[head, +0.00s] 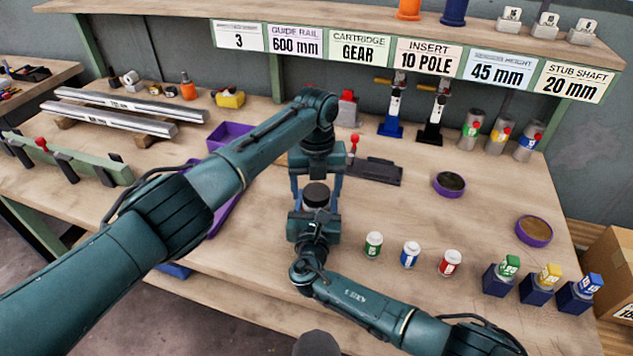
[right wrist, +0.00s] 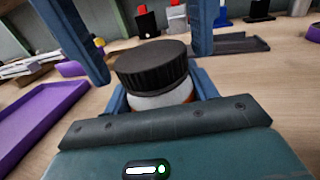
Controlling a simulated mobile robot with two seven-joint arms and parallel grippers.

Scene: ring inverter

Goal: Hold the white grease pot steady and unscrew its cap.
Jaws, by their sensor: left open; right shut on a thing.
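The white grease pot (right wrist: 165,99) has a ribbed black cap (right wrist: 152,66) on top. In the head view the cap (head: 316,194) shows between my two grippers, and the white body is mostly hidden. My right gripper (right wrist: 160,104) is shut on the pot's body, with a blue finger on each side below the cap. The pot looks about upright. My left gripper (head: 317,188) comes down from above and is open. Its two blue fingers stand on either side of the cap, with a visible gap in the right wrist view.
Green, blue and red-labelled jars (head: 410,255) stand right of the grippers. A purple tray (head: 228,135) lies to the left, partly behind my left arm. A dark flat fixture (head: 375,171) lies behind. Purple round dishes (head: 449,185) stand at the right, with bare bench between.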

